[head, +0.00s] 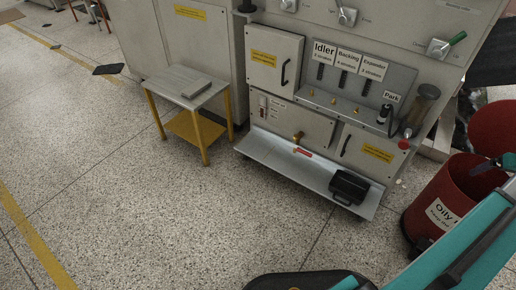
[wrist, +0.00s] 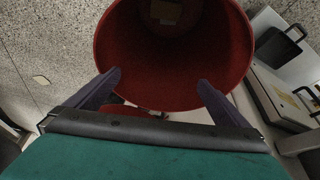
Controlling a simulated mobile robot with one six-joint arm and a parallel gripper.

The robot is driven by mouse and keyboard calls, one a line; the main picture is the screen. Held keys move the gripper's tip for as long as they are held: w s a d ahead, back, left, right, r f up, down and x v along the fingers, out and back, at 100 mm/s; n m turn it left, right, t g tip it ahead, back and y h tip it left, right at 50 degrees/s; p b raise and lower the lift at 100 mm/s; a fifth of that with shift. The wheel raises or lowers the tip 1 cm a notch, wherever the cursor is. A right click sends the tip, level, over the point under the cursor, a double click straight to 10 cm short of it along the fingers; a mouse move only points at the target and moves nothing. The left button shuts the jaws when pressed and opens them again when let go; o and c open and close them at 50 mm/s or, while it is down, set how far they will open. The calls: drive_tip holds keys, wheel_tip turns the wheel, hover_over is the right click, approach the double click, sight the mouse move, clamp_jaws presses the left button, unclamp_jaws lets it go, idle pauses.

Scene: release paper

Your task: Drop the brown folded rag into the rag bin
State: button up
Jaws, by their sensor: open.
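The red rag bin (head: 432,208) stands at the right edge of the head view, with part of its white label showing. Its round red lid (head: 495,126) is raised behind the opening. The wrist view looks down into the bin (wrist: 190,75). My gripper (wrist: 160,84) is open, its two dark fingers apart at the bin's near rim with nothing between them. In the head view my gripper (head: 484,168) is at the bin's mouth. A dim tan-brown patch (wrist: 166,11) shows deep inside the bin; I cannot tell surely that it is the folded rag.
A grey machine (head: 320,130) with labelled panels stands behind. The speckled floor at left is open.

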drive_tip(key=p+v, duration=0.3)
drive_tip(key=v, duration=1)
drive_tip(key=shift+p, duration=0.4)
drive_tip(key=shift+w, duration=0.1)
